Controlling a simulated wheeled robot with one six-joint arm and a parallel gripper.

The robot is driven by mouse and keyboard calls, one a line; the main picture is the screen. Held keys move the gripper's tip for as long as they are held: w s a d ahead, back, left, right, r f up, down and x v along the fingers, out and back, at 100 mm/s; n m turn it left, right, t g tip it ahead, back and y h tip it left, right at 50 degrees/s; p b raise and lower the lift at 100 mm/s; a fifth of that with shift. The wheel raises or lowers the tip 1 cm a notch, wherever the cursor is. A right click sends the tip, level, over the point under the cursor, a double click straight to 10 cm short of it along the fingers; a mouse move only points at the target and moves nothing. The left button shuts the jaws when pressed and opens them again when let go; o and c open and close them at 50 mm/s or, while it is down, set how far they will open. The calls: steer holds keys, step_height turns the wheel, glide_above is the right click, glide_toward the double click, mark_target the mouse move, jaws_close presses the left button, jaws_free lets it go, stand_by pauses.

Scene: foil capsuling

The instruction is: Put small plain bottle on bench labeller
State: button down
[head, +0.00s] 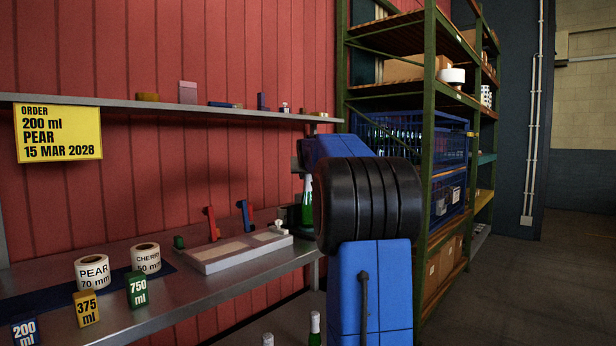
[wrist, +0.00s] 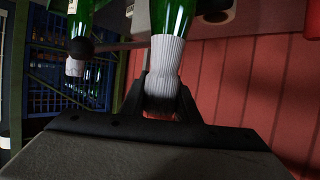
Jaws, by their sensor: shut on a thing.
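My gripper (wrist: 162,95) is shut on the white ribbed neck of a green glass bottle (wrist: 174,16) in the wrist view. The bottle's body runs out of the top of that view, so its base and any label are hidden. In the head view my arm hides the gripper. A green bottle with a pale neck (head: 307,196) shows just left of my arm; I cannot tell for sure whether it is the held one. A low pale bench device (head: 232,254) with red and blue upright parts stands on the bench; it may be the bench labeller.
Label rolls marked PEAR (head: 93,273) and CHERRY (head: 146,258) stand on the bench near size blocks (head: 137,289). An order card (head: 58,133) reads 200 ml PEAR. A shelf (head: 200,108) runs above. Other bottles (head: 315,328) stand low in front. A rack (head: 430,130) is at right.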

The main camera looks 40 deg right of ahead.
steer(key=c, duration=1.4)
jaws_free()
steer(key=shift+o, duration=0.2)
steer(key=shift+s+a+r, duration=0.3)
steer(key=shift+s+a, duration=0.05)
steer(key=v, duration=1.1)
